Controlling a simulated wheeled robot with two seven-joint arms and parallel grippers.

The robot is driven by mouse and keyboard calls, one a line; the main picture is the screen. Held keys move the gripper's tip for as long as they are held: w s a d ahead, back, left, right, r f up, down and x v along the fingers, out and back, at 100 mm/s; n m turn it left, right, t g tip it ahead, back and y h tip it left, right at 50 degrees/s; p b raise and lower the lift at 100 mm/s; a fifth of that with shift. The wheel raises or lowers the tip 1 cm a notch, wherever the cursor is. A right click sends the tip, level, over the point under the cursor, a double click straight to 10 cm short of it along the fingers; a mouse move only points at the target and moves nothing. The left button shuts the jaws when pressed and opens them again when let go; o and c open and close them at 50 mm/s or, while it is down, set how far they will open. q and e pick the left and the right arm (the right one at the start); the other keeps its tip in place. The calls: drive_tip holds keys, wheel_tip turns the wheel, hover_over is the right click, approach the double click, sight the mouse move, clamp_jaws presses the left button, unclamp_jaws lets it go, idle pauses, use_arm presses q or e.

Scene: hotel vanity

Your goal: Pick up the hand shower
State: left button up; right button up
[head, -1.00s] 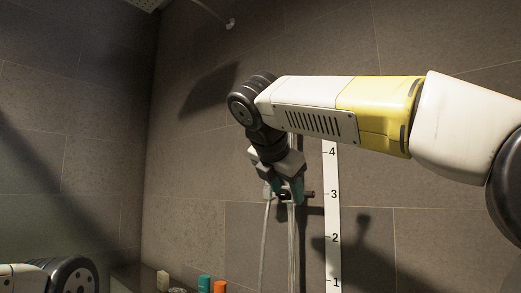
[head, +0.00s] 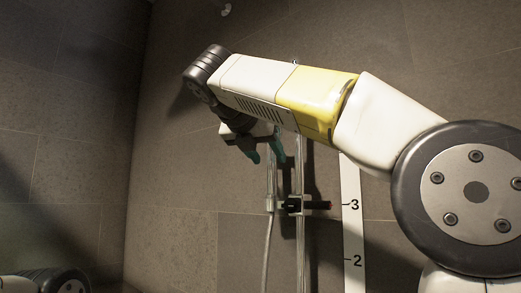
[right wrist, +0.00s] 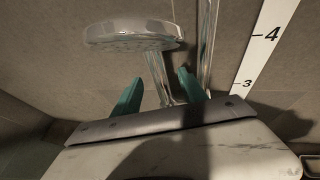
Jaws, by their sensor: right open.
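The hand shower is chrome, with a round head (right wrist: 130,35) that shows large in the right wrist view and a handle (right wrist: 159,78) running down from it. In the head view part of its handle (head: 271,185) stands upright in the holder (head: 291,206) on the rail; its head is hidden behind my arm. My right gripper (head: 266,156) is open above the holder. In the right wrist view its teal fingers (right wrist: 160,94) lie to either side of the handle; I cannot tell whether they touch it. My left gripper is out of view.
A chrome rail (head: 300,240) runs up the tiled wall beside the hose (head: 267,245). A white numbered strip (head: 353,225) is on the wall to the right. A dark knob (head: 318,205) sticks out from the holder. The wall at the left is bare.

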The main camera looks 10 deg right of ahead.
sight(275, 165)
drive_tip(key=x, duration=0.6)
drive_tip(key=shift+w+d+r, duration=0.2)
drive_tip(key=shift+w+r, duration=0.05)
drive_tip(key=shift+w, duration=0.15)
clamp_jaws()
